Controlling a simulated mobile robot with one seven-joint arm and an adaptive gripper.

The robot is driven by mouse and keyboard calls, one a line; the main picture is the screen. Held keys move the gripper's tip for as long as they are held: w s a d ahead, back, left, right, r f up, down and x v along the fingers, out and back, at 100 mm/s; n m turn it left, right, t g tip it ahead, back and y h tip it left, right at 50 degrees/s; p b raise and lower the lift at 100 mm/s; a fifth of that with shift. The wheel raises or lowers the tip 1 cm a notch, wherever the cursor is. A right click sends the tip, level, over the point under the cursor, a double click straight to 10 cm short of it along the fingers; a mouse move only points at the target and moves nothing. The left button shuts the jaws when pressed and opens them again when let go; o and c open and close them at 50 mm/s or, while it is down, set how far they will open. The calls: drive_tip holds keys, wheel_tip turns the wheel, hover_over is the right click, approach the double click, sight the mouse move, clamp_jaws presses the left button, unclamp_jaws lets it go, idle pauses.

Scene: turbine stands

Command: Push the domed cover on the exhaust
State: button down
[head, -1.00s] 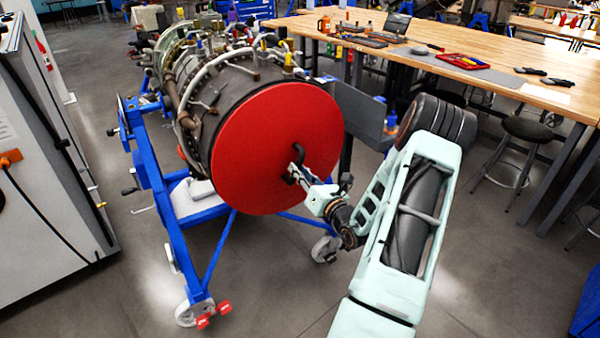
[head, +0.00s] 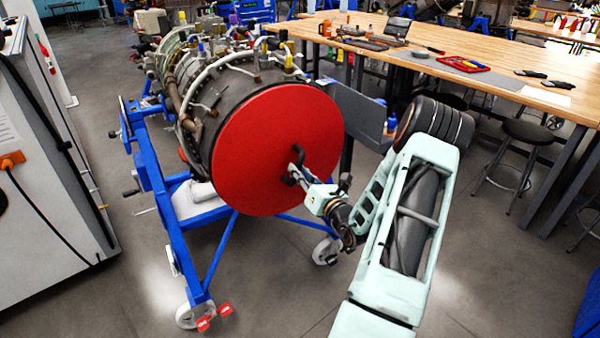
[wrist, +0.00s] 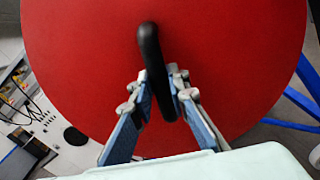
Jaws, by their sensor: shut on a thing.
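The domed cover (head: 262,142) is a large red disc with a black handle (head: 297,160) near its middle. It sits at the near end of the turbine (head: 228,105), over its exhaust. Whether it is fully seated cannot be told. In the wrist view the red cover (wrist: 80,60) fills most of the picture, and the black handle (wrist: 151,50) runs down between the fingers. My gripper (head: 296,176) is shut on the handle, with one finger on each side. The gripper also shows in the wrist view (wrist: 165,95).
A blue wheeled stand (head: 150,165) carries the turbine. A wooden workbench (head: 480,75) with tools stands at the back right, with a stool (head: 510,155) beside it. A white cabinet (head: 45,180) stands at the left. The floor in front is clear.

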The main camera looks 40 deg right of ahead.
drive_tip(key=shift+w+a+r, duration=0.1)
drive_tip(key=shift+w+r, duration=0.45)
drive_tip(key=c, duration=2.2)
unclamp_jaws()
drive_tip(key=shift+c, duration=0.2)
drive_tip(key=shift+o, duration=1.4)
drive_tip(key=shift+w+f, duration=0.3)
drive_tip(key=shift+o, duration=0.8)
drive_tip(key=shift+f, duration=0.1)
drive_tip(key=shift+s, duration=0.2)
drive_tip(key=shift+o, duration=0.9)
drive_tip(key=shift+f, duration=0.2)
drive_tip(key=shift+s, duration=0.1)
drive_tip(key=s, duration=0.7)
drive_tip(key=shift+a+p, duration=0.2)
drive_tip(key=shift+p, duration=0.15)
